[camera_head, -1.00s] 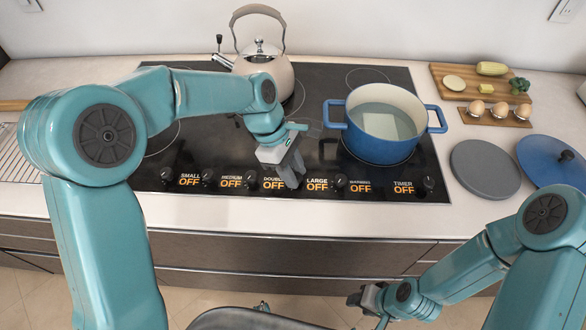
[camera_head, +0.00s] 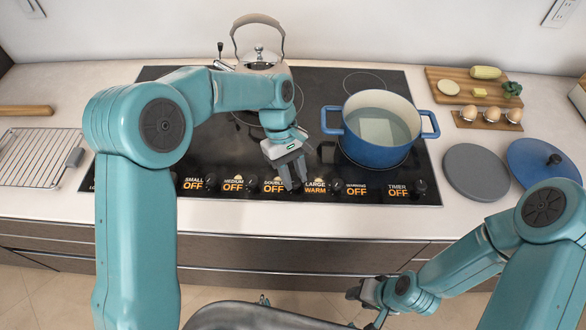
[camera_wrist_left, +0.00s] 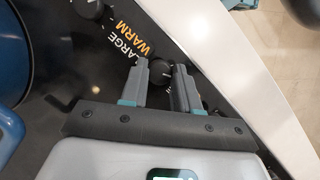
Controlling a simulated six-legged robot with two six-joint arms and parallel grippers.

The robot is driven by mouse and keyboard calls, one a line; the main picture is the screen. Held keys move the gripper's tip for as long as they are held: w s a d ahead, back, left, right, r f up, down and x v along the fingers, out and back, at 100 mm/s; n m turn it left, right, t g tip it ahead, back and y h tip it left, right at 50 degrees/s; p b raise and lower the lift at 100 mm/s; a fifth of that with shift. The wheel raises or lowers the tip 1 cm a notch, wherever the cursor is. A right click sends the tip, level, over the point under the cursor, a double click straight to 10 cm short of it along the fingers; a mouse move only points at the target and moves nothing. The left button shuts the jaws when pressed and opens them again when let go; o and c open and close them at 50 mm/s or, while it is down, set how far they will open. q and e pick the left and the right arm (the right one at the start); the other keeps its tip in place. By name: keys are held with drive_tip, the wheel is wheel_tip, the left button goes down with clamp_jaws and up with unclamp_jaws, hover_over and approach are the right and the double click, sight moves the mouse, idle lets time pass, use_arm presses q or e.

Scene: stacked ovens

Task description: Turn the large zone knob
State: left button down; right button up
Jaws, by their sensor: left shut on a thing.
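The large zone knob (camera_wrist_left: 160,72) is a small black round knob on the front strip of the black cooktop (camera_head: 330,152). It sits between the two fingers of my left gripper (camera_wrist_left: 161,66), which is shut on it. In the head view my left gripper (camera_head: 293,184) reaches down to the strip and hides this knob. The label beside it, LARGE (camera_head: 315,184), reads WARM in orange. The other labels that I can read say OFF. My right gripper (camera_head: 364,291) is low, in front of the counter, and its fingers are too small and dark to read.
A blue pot (camera_head: 379,138) stands on the cooktop right of my left gripper, and a kettle (camera_head: 262,57) stands behind it. Another knob (camera_wrist_left: 88,8) sits past the LARGE label. A grey disc (camera_head: 474,171) and a blue lid (camera_head: 545,165) lie on the right counter.

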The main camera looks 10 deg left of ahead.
use_arm(q)
drive_tip(key=m, duration=0.1)
drive_tip(key=m+y, duration=0.1)
drive_tip(key=m+p, duration=0.1)
drive_tip(key=shift+w+d+r+m+g, duration=0.1)
drive_tip(key=shift+w+r+m+g, duration=0.1)
drive_tip(key=shift+r+m+g, duration=0.15)
drive_tip(key=m+y, duration=0.1)
drive_tip(key=m, duration=0.1)
drive_tip(key=m+y+p, duration=0.1)
drive_tip(key=m, duration=0.1)
drive_tip(key=shift+d+f+m+g, duration=0.1)
drive_tip(key=shift+d+m+g, duration=0.05)
drive_tip(key=shift+m+g, duration=0.15)
drive_tip(key=m+y, duration=0.1)
drive_tip(key=m, duration=0.3)
drive_tip(key=shift+d+m+y, duration=0.15)
drive_tip(key=shift+m+y, duration=0.1)
drive_tip(key=shift+y, duration=0.15)
drive_tip(key=m+t+y, duration=0.1)
drive_tip(key=m, duration=0.3)
drive_tip(key=shift+d, duration=0.1)
drive_tip(key=shift+m+y, duration=0.3)
drive_tip(key=c, duration=0.8)
unclamp_jaws()
drive_tip(key=shift+s+f+b, duration=0.1)
drive_tip(key=shift+b, duration=0.2)
drive_tip(key=shift+c, duration=0.2)
